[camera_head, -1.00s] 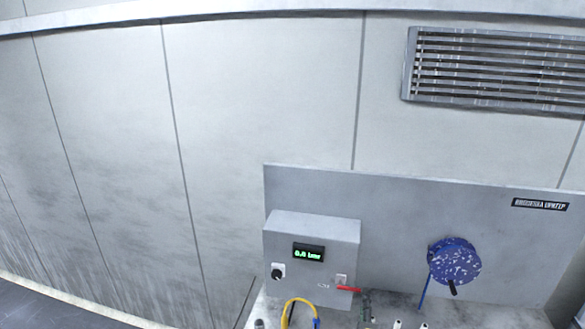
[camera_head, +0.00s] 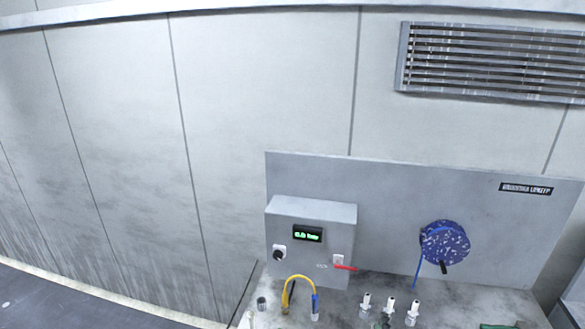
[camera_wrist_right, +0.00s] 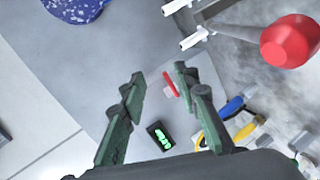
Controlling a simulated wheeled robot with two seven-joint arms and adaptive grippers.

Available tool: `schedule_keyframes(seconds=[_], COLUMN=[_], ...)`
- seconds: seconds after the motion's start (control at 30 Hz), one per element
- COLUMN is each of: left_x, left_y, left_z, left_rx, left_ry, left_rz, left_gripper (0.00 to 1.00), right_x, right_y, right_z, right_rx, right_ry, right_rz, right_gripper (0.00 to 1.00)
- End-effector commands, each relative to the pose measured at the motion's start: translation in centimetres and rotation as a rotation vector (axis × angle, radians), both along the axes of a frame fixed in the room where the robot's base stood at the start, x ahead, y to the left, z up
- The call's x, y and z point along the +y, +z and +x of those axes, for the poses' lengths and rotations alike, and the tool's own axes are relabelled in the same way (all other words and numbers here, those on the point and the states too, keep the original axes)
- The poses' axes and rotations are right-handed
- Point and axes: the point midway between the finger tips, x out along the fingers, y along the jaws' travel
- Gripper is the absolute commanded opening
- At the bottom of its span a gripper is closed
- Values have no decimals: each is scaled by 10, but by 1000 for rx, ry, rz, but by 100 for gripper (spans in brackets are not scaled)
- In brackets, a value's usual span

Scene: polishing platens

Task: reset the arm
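My right gripper (camera_wrist_right: 158,92) is in the right wrist view. Its two dark green fingers stand apart with nothing between the tips. Beyond the fingers is the grey control box, whose lit display (camera_wrist_right: 160,137) and red lever (camera_wrist_right: 170,85) show there. My left gripper is in neither view.
The control box (camera_head: 310,238) stands against the back panel (camera_head: 400,190). A yellow hose (camera_head: 300,278), white fittings (camera_head: 366,301) and a blue speckled disc (camera_head: 446,242) are near it. A red ball knob (camera_wrist_right: 290,40) is close by in the wrist view.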

Motion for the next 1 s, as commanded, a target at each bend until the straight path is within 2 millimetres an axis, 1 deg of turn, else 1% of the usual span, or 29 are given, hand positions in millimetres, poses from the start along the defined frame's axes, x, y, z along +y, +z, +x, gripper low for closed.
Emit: schedule_keyframes(seconds=[0.03,0.17,0.27,0.37,0.4,0.5,0.6,0.7,0.8,1.0], left_x=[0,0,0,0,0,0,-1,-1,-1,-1], left_y=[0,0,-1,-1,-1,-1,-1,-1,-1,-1], left_z=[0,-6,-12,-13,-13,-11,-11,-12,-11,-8], left_rx=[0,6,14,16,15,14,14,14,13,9], left_ry=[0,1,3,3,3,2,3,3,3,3], left_rz=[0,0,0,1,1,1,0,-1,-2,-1], left_gripper=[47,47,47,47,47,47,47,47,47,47], right_x=[-8,-26,-43,-60,-66,-73,-76,-76,-76,-71], right_y=[-10,-38,-64,-96,-108,-130,-142,-150,-155,-160], right_z=[-11,-42,-78,-130,-155,-206,-246,-279,-308,-357], right_rx=[18,71,126,201,236,308,362,409,450,520], right_ry=[-21,-85,-155,-257,-304,-405,-481,-546,-604,-702], right_rz=[36,150,264,416,480,615,707,778,833,923], right_gripper=[29,29,29,29,29,29,29,29,29,29])
